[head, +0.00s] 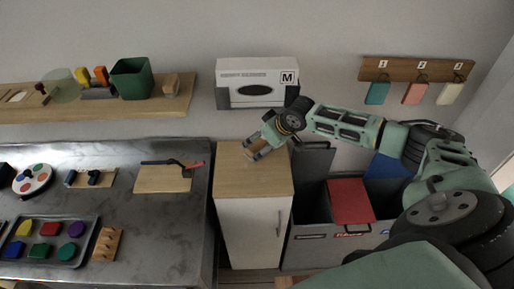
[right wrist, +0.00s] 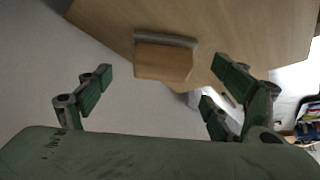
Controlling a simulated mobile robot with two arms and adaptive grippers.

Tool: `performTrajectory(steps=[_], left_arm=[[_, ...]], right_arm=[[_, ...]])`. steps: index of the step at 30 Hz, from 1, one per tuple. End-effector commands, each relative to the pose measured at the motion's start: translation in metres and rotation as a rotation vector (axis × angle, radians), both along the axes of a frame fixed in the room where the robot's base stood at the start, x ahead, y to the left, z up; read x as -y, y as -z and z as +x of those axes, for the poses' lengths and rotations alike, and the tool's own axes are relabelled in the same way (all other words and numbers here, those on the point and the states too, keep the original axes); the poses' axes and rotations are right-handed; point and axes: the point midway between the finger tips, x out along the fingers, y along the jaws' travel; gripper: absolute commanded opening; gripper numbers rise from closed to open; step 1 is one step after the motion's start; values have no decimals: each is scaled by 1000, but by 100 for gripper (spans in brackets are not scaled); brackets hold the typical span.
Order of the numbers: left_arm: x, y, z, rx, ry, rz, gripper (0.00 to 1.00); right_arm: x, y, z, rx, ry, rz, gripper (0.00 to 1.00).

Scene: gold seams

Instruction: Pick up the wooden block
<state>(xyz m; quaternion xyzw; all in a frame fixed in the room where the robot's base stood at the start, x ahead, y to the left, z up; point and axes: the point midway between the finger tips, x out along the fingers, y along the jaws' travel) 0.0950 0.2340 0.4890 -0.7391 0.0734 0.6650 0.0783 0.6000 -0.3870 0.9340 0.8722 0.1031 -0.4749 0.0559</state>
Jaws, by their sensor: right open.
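The wooden block (right wrist: 163,62) is light brown with a grey strip along one long side. In the right wrist view it lies on the wooden top of the cabinet, between the lines of my finger pairs and a little beyond their tips. In the head view the block (head: 258,146) is mostly hidden by my right gripper (head: 262,142), which hangs over the cabinet top. My right gripper (right wrist: 161,74) is open, with green fingers spread wide on both sides of the block. No finger visibly touches it. My left gripper is not in view.
The cabinet top (head: 255,180) is otherwise clear. Grey bins with a red lid (head: 350,200) stand at the right. The metal counter (head: 150,215) at the left holds a tray (head: 84,256) and boards.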

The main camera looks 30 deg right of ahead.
Motion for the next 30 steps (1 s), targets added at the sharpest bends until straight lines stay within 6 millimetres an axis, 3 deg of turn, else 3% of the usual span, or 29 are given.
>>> performTrajectory(steps=[7,16,30], left_arm=[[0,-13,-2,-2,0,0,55],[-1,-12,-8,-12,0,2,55],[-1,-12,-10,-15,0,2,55]], right_arm=[[-4,22,12,-2,0,1,84],[-3,26,13,-1,0,0,84],[-3,25,13,-1,0,0,42]])
